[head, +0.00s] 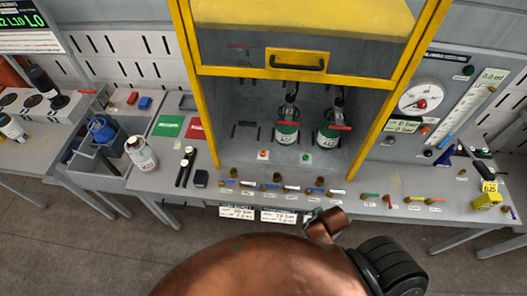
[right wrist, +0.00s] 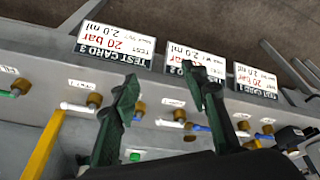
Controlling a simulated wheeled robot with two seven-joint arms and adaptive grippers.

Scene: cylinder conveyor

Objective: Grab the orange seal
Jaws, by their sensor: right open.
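A small orange piece (head: 437,200) lies at the right part of the bench front in the head view, beside a brass fitting; it looks like the orange seal, but it is too small to be sure. A yellow piece (head: 411,200), a red piece (head: 388,201) and a green piece (head: 370,195) lie to its left in the same row. My right gripper (right wrist: 158,78) is open, with its two dark green fingers apart and nothing seen between them. It is near brass fittings and hanging test cards. I cannot make out the orange seal in the right wrist view. My left gripper is not in view.
Test cards (right wrist: 113,45) hang at the bench's front edge. Brass fittings with coloured handles line the bench front. A yellow-framed cabinet (head: 185,80) holds two dark green cylinders (head: 287,133). A yellow block (head: 487,201) stands at the far right.

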